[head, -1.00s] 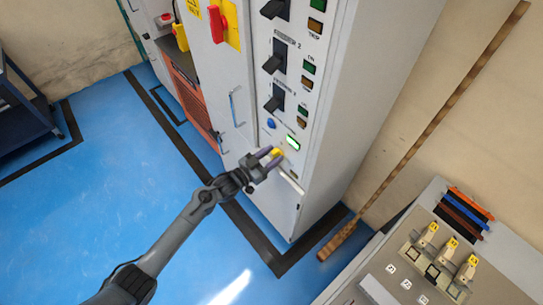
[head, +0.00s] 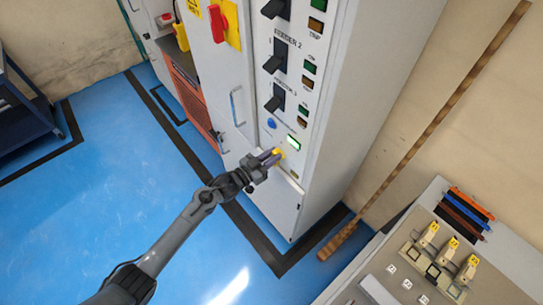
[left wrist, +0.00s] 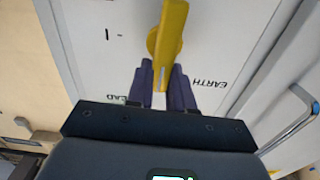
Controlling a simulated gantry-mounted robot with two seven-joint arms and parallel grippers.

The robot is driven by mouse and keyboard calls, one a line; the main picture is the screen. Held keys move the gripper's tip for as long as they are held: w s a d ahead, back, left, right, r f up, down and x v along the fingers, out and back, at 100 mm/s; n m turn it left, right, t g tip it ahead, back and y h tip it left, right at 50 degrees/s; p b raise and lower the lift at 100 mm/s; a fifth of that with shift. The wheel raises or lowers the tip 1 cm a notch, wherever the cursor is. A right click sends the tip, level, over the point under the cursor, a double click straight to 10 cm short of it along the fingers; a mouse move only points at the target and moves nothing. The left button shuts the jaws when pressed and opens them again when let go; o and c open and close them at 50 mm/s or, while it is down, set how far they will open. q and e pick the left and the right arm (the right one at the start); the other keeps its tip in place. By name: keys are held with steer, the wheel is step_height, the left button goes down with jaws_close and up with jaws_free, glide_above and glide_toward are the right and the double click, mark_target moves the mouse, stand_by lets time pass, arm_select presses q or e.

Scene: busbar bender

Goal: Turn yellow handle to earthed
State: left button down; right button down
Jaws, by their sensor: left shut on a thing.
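The yellow handle (left wrist: 170,40) is on the white panel of the grey cabinet (head: 345,110). In the left wrist view it stands nearly upright in the picture, tilted slightly. The word EARTH (left wrist: 208,83) is printed to its right, and lettering ending in AD shows at lower left, partly hidden. My left gripper (left wrist: 166,80) is shut on the handle's near end, one finger on each side. In the head view my left gripper (head: 272,158) reaches the lower panel and covers most of the handle (head: 279,153). My right gripper is not in view.
Black feeder switches (head: 274,104) and a lit green indicator (head: 293,143) sit above the handle. A red handle on a yellow plate (head: 218,22) is at upper left. A bench with yellow-tagged parts (head: 440,255) stands at right. Blue floor is open at left.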

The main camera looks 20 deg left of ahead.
arm_select(q)
steer(key=m, duration=0.3)
steer(key=d+m+b, duration=0.1)
steer(key=m, duration=0.1)
steer(key=shift+s+f, duration=0.3)
steer(key=m, duration=0.2)
steer(key=m+b, duration=0.1)
steer(key=m, duration=0.1)
steer(key=shift+s+d+f, duration=0.15)
steer(key=shift+d+f, duration=0.1)
steer(key=shift+d, duration=0.1)
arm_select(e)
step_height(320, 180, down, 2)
arm_select(q)
steer(key=m, duration=0.2)
steer(key=f+m+b, duration=0.1)
steer(key=m, duration=0.3)
steer(key=shift+s+d+f+b, duration=0.2)
steer(key=shift+d+b, duration=0.1)
steer(key=shift+b, duration=0.1)
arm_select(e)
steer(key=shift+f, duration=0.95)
arm_select(q)
steer(key=shift+f+m+b, duration=0.2)
steer(key=shift+m+b, duration=0.1)
steer(key=shift+m, duration=0.8)
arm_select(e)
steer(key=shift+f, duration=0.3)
